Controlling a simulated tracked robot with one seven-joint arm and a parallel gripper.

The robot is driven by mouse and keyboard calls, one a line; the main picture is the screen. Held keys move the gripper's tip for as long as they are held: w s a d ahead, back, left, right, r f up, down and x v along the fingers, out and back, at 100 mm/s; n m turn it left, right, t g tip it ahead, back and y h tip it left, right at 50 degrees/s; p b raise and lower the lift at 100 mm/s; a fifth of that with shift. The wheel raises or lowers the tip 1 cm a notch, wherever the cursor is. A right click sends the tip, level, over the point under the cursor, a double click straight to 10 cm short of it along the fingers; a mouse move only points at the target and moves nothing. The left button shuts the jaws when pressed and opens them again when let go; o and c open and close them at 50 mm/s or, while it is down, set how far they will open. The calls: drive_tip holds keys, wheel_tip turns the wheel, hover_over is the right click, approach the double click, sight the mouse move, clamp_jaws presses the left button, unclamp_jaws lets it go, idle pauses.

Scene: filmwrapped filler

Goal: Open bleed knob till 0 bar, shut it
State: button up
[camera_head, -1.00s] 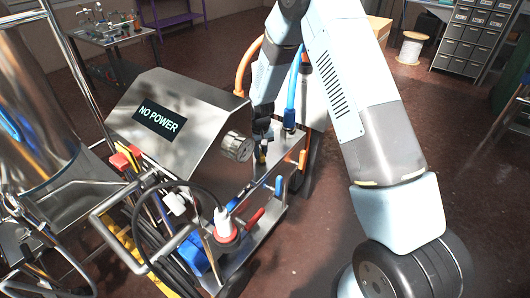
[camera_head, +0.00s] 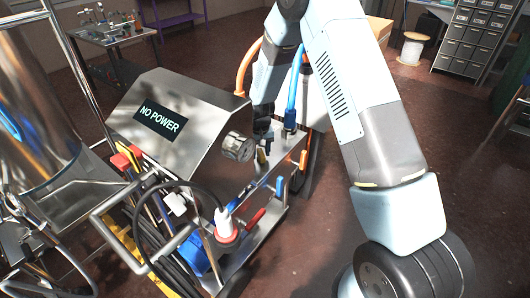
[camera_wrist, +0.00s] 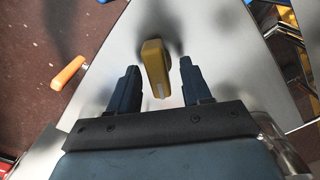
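The bleed knob appears to be the yellow knob (camera_wrist: 156,66) on a grey metal plate (camera_wrist: 210,30) in the wrist view. My gripper (camera_wrist: 158,75) is open, with one dark finger on each side of the knob and a visible gap to both. In the head view my gripper (camera_head: 264,138) points down beside the steel machine (camera_head: 185,105), where a small part of the yellow knob (camera_head: 261,156) shows. The machine's display (camera_head: 160,121) reads "NO POWER". No pressure reading can be made out; a round gauge-like fitting (camera_head: 238,146) faces away.
An orange handle (camera_wrist: 68,73) lies left of the plate in the wrist view. Orange and blue hoses (camera_head: 293,90) rise close to my gripper. A red-and-white plug (camera_head: 224,226), cables and a metal handle frame crowd the machine's front. The floor at right is open.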

sight(261, 153)
drive_tip(key=shift+d, duration=0.1)
wheel_tip(261, 153, up, 14)
drive_tip(key=shift+f, duration=0.2)
idle(0.5)
